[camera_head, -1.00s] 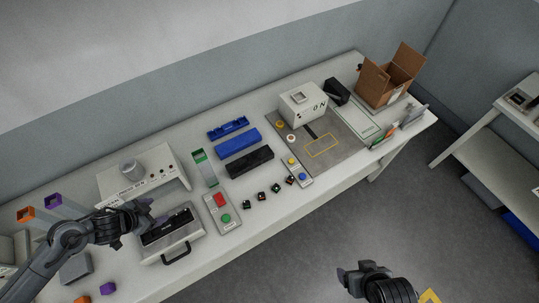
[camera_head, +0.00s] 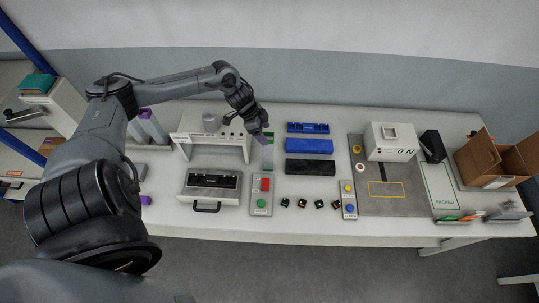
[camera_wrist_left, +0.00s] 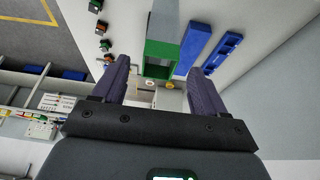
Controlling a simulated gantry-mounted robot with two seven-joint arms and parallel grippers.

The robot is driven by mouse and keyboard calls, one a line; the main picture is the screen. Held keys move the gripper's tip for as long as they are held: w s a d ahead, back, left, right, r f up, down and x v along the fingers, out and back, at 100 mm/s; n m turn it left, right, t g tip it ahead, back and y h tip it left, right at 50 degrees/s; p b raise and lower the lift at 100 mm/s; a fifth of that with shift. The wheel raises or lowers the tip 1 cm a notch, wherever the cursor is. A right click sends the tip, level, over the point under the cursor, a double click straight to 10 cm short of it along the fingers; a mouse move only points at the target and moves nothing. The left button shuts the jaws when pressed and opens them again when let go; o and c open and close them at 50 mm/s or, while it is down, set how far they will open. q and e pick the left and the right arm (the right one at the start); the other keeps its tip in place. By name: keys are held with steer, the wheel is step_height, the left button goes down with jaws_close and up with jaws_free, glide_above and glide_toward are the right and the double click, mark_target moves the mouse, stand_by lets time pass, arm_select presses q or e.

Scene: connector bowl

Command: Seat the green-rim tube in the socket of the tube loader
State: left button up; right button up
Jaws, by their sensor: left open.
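The green-rim tube (camera_head: 268,152), a clear rectangular channel with a green end, stands on the table between the white bench unit and the blue blocks. In the left wrist view its green rim (camera_wrist_left: 158,70) shows just beyond and between my fingertips, with a gap to each finger. My left gripper (camera_head: 260,134) is open and empty at the tube's far end; it also shows in the left wrist view (camera_wrist_left: 162,72). Whether it touches the tube, I cannot tell. Which unit is the tube loader is not clear, and I see no socket. My right gripper is out of view.
The white bench unit (camera_head: 214,140) stands left of the tube. A black-topped case (camera_head: 212,185) and a red-and-green button box (camera_head: 261,193) lie in front. Blue (camera_head: 309,146) and black (camera_head: 310,167) blocks lie right. Purple-rim tubes (camera_head: 146,114) stand left.

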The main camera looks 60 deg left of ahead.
mark_target(270, 140)
arm_select(q)
steer(key=shift+w+d+f, duration=0.2)
steer(key=shift+f, duration=0.3)
steer(key=p+x, duration=0.1)
steer(key=x, duration=0.3)
steer(key=shift+s+f, duration=0.1)
steer(key=shift+w+f, duration=0.2)
steer(key=shift+f, duration=0.4)
jaws_close()
steer(key=shift+r, duration=0.15)
